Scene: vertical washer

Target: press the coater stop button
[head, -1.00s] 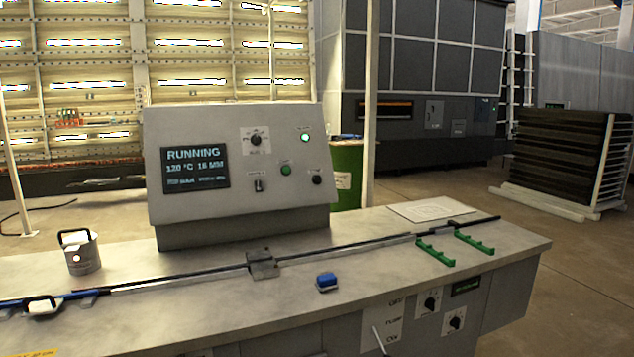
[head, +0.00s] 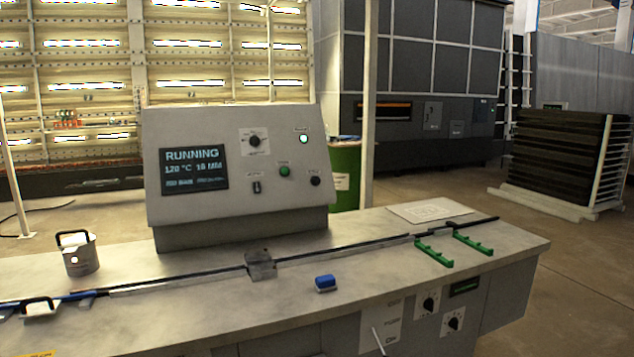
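The coater control panel (head: 228,130) is a grey sloped box at the back of the bench. Its screen (head: 194,170) reads RUNNING, 120 °C and what looks like 16 MM. A green button (head: 285,171) sits right of centre, with a black button (head: 315,181) to its lower right. A lit green lamp (head: 304,139) is above them. A dark rotary knob (head: 254,141) and a small black switch (head: 257,187) are at the middle. The small labels are too blurred to read, so I cannot tell which is the stop button. Neither gripper shows.
The bench (head: 200,310) carries a metal pot (head: 80,257), a blue block (head: 325,283), a metal block on a long dark rail (head: 261,265), green brackets (head: 434,253) and a white sheet (head: 430,210). A thin upright post (head: 369,100) stands behind the bench, right of the panel.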

